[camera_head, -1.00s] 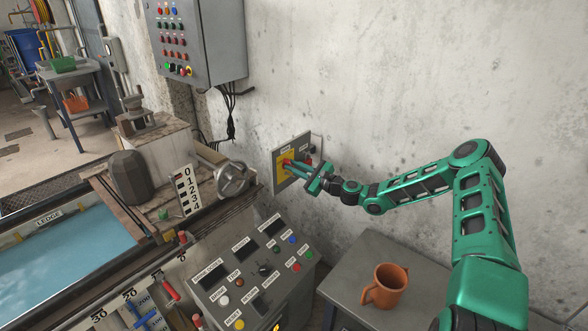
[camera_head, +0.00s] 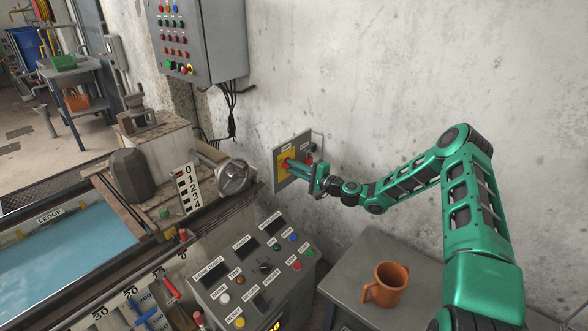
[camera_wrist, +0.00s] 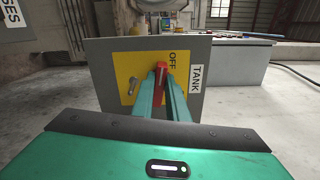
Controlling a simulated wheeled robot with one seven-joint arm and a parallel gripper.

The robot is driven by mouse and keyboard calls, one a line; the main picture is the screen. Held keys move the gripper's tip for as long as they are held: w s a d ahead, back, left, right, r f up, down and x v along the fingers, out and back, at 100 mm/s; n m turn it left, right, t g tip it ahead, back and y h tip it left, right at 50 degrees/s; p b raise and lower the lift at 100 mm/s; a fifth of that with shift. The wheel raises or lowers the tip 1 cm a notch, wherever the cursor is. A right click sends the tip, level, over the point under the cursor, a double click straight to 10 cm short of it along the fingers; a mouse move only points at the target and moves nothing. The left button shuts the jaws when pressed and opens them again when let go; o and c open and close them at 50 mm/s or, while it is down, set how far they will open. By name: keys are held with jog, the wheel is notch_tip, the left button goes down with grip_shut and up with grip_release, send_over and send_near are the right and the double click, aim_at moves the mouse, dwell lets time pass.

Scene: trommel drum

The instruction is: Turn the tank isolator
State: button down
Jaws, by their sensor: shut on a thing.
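The tank isolator is a red handle (camera_wrist: 161,73) on a yellow plate (camera_wrist: 127,66), set on a grey panel (camera_wrist: 100,101). In the wrist view, OFF is printed on the plate beside the handle and a TANK label (camera_wrist: 197,79) is at the right. My gripper (camera_wrist: 163,76) has its two green fingers closed around the handle, one on each side. In the head view, my gripper (camera_head: 288,164) reaches the wall-mounted isolator panel (camera_head: 280,185) from the right. The fingers hide much of the handle there.
A sloped control console (camera_head: 250,262) stands below the panel. An orange mug (camera_head: 388,284) stands on a grey table (camera_head: 348,262) under my arm. A handwheel (camera_head: 234,177) is at the left. A grey button cabinet (camera_head: 212,45) hangs above.

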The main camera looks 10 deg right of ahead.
jog(key=shift+d+f+n, duration=0.2)
jog(key=shift+f+n, duration=0.05)
jog(key=shift+n, duration=0.75)
jog(key=c, duration=1.8)
grip_release()
jog(key=shift+f, duration=0.1)
jog(key=shift+o, duration=0.3)
jog(key=shift+a, duration=0.1)
jog(key=v, duration=1)
jog(key=shift+s+d, duration=0.25)
